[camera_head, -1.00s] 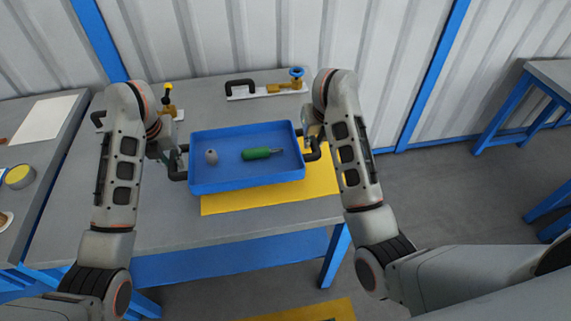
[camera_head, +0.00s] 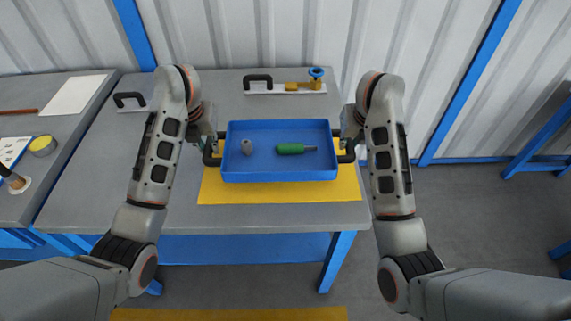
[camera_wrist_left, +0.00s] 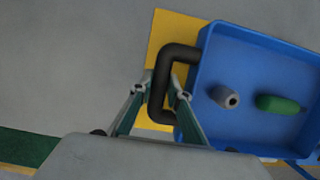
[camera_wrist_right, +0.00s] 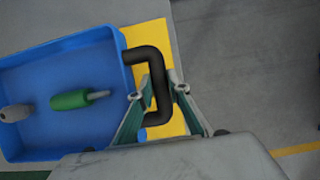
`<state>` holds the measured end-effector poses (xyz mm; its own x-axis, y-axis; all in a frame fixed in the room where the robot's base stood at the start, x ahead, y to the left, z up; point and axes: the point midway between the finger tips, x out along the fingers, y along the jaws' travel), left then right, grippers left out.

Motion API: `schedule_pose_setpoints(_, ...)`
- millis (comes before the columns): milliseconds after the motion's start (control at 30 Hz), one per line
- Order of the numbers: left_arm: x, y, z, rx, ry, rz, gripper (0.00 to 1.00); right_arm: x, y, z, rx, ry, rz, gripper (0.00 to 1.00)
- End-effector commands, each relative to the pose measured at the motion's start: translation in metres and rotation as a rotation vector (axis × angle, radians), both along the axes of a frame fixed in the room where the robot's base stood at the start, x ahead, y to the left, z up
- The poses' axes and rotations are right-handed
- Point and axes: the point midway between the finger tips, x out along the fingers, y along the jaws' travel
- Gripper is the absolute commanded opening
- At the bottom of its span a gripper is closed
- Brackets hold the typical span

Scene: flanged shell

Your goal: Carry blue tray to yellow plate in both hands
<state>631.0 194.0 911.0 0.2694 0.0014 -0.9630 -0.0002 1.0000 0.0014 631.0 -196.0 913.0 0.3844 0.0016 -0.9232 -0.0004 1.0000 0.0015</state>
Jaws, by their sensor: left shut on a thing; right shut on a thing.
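The blue tray (camera_head: 280,174) is over the yellow plate (camera_head: 345,187) on the grey table, and the plate shows in front of it and at both sides. I cannot tell whether the tray touches the plate. A green-handled tool (camera_head: 291,149) and a small grey piece (camera_head: 247,147) lie in the tray. My left gripper (camera_wrist_left: 160,92) is shut on the tray's black left handle (camera_wrist_left: 181,52). My right gripper (camera_wrist_right: 154,92) is shut on the black right handle (camera_wrist_right: 150,55). The tray looks level.
A white base with a black handle and a brass valve (camera_head: 291,86) stands behind the tray. Another black handle (camera_head: 128,99) is at the back left. A side table on the left holds a white sheet (camera_head: 73,95) and a yellow-topped round tin (camera_head: 42,145).

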Motion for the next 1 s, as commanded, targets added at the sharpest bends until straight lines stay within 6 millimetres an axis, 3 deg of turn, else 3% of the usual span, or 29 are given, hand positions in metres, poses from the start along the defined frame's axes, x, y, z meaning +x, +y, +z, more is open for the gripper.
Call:
schedule_pose_setpoints(533,0.000,-0.001,-0.001,-0.003,-0.002,-0.002,0.00,0.000,0.002,-0.001,0.003,-0.002,0.002,0.00)
schedule_pose_setpoints(1000,0.001,-0.002,-0.018,-0.003,-0.004,-0.002,0.00,0.001,0.002,-0.018,0.003,-0.004,0.002,0.00)
